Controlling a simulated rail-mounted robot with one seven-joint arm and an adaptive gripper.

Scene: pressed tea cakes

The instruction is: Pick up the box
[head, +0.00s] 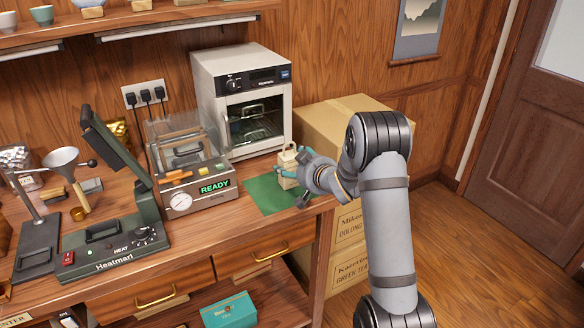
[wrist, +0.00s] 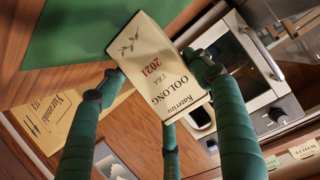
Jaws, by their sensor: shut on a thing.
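A small cream box (head: 287,157) is at the green mat (head: 262,196) on the bench's right end. In the wrist view my gripper (wrist: 154,76) also has a third finger below the box. The fingers partly cover the box in the head view. I cannot tell whether its base touches the mat.
A white oven (head: 210,75) stands behind the mat. A machine showing "READY" (head: 196,184) and a dark heat press (head: 108,235) stand to the left. Large cartons (head: 335,120) are stacked behind my arm on the right. A teal box (head: 228,312) lies on the lower shelf.

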